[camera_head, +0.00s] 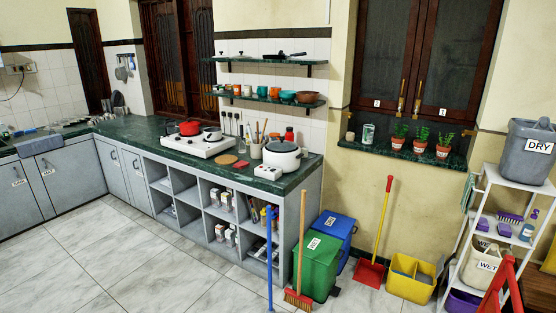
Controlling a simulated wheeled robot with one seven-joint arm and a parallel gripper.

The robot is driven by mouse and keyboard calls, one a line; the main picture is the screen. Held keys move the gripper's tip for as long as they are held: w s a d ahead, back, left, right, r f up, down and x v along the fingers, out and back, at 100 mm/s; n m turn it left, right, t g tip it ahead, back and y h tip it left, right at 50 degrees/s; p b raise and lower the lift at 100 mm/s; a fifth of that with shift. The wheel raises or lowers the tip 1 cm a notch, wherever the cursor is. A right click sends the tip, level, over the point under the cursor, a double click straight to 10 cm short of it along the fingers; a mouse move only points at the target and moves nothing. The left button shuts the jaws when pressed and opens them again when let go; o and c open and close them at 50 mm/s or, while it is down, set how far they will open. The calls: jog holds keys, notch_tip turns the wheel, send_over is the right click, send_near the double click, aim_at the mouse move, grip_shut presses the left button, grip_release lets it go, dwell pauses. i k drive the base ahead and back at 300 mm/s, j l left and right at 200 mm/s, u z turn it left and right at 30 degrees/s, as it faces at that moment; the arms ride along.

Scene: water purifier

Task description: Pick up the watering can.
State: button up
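I cannot make out a watering can in the head view. A small green and white can (368,133) stands on the left part of the dark green window sill (400,152), but I see no spout or handle on it. Three potted plants (420,140) in terracotta pots stand on the sill to its right. My gripper is not in view.
The counter (130,128) holds a stove (197,143) and a white cooker (282,160). A broom (299,297), green bin (319,268), blue bin (336,229), red dustpan (369,272), yellow bucket (411,278) and white rack (490,215) line the wall. The tiled floor (130,265) at left is clear.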

aim_at(368, 134)
jog(key=i+z, duration=0.2)
jog(key=i, duration=0.3)
jog(key=i+z, duration=0.25)
jog(key=i, duration=0.25)
jog(key=i+j+z, duration=0.2)
jog(key=i, duration=0.3)
jog(key=i+l+u, duration=0.15)
jog(key=i, duration=0.3)
jog(key=i+l+u, duration=0.1)
jog(key=i+l, duration=0.3)
jog(key=i+l+u, duration=0.2)
jog(key=u, duration=0.15)
jog(key=i+l+u, duration=0.15)
jog(key=l+u, duration=0.15)
jog(key=i+l+u, duration=0.15)
jog(key=l+u, duration=0.5)
jog(key=l, duration=0.15)
jog(key=i+l+u, duration=0.1)
jog(key=l+u, duration=0.25)
